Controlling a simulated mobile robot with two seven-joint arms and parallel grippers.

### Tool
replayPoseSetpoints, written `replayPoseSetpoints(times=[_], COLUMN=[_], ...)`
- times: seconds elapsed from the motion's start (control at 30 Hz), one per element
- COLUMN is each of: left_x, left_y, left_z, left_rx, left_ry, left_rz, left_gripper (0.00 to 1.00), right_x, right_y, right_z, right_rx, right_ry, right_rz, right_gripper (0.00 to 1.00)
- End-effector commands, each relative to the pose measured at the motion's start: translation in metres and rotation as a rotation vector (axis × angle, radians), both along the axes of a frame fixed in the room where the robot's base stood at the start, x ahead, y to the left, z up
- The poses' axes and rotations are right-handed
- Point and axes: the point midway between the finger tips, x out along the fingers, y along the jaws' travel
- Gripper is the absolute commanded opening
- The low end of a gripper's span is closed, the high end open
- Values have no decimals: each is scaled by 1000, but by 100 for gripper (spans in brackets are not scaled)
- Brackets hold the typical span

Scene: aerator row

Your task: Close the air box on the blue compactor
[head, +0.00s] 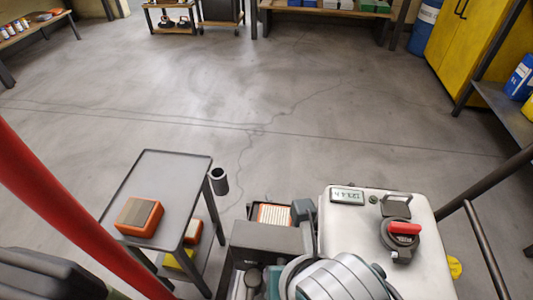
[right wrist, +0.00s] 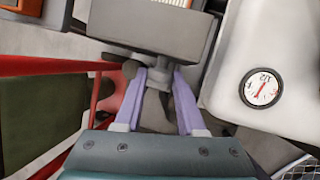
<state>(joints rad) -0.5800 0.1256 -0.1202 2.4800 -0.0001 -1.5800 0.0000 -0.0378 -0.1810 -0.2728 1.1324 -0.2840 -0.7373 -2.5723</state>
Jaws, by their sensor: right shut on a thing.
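The air box is open: its pleated filter with an orange rim (head: 274,214) shows behind a dark grey lid (head: 262,238). In the right wrist view the lid (right wrist: 150,30) fills the top middle, with a sliver of the filter (right wrist: 173,3) above it. My right gripper (right wrist: 160,76) has its lilac fingers shut on a dark grey tab at the lid's near edge. In the head view its fingertips are hidden behind my arm and the lid. My left gripper is not in view. No blue part of the compactor is clearly visible.
A pale machine housing (head: 345,225) with an hour display (head: 347,196) and a red rotary switch (head: 404,228) is right of the air box. A grey trolley (head: 165,180) carries an orange-edged block (head: 139,217) on the left. A red bar (head: 70,205) crosses the left. Floor beyond is clear.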

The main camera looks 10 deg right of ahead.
Motion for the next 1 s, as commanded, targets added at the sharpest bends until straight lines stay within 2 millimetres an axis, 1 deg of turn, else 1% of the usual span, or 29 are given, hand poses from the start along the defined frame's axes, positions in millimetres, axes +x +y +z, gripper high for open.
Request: replayPoseSetpoints(times=[0.03, 0.1, 0.13, 1.0], left_x=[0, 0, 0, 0], left_y=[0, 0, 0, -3], left_z=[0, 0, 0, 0], left_rx=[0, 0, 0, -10], left_ry=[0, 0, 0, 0], left_rz=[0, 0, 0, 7], left_gripper=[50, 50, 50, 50], right_x=[0, 0, 0, 0], right_y=[0, 0, 0, 1], right_z=[0, 0, 0, 0], right_rx=[1, 1, 1, 1], right_ry=[0, 0, 0, 0], right_rz=[0, 0, 0, -1], right_gripper=[8, 0, 0, 0])
